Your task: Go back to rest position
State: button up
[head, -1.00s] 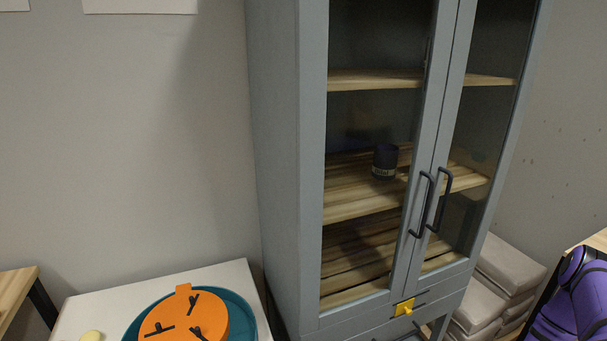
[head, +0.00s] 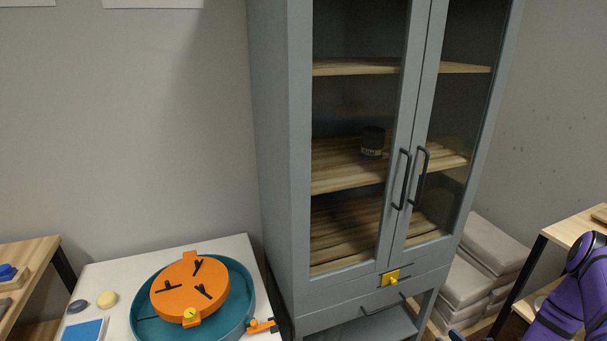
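My gripper is not clearly in view; only a purple part of my arm (head: 575,300) shows at the lower right edge. The grey cabinet (head: 275,180) stands in the middle with both glass doors shut. A dark cup or jar (head: 372,141) with a pale label sits on its middle shelf, behind the glass.
A white table (head: 110,275) at lower left bears a teal basin (head: 240,300) with an orange disc (head: 190,288) in it. Grey stacked bags (head: 485,265) lie right of the cabinet. A wooden table (head: 570,228) stands at right, a wooden bench (head: 30,255) at far left.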

jog(key=w+a+r+n+g+y, duration=0.15)
jog(key=a+r+n+g, duration=0.35)
jog(key=r, duration=0.7)
jog(key=a+r+n+g+y, duration=0.25)
jog(key=r+n+g, duration=0.45)
jog(key=r, duration=0.5)
jog(key=w+a+r+n+g+y, duration=0.1)
jog(key=a+r+n+g+y, duration=0.25)
jog(key=r+n, duration=0.65)
jog(key=s+r+n+t+h, duration=0.2)
jog(key=s+r+n+h, duration=0.2)
jog(key=s+r+h, duration=0.3)
jog(key=s+a+r+n+t+h, duration=0.1)
jog(key=s+r+n+h, duration=0.4)
jog(key=s+r, duration=1.3)
jog(key=shift+a+r+t+h, duration=0.3)
jog(key=shift+r+t+h, duration=0.25)
jog(key=shift+r+h, duration=0.75)
jog(key=shift+f, duration=0.15)
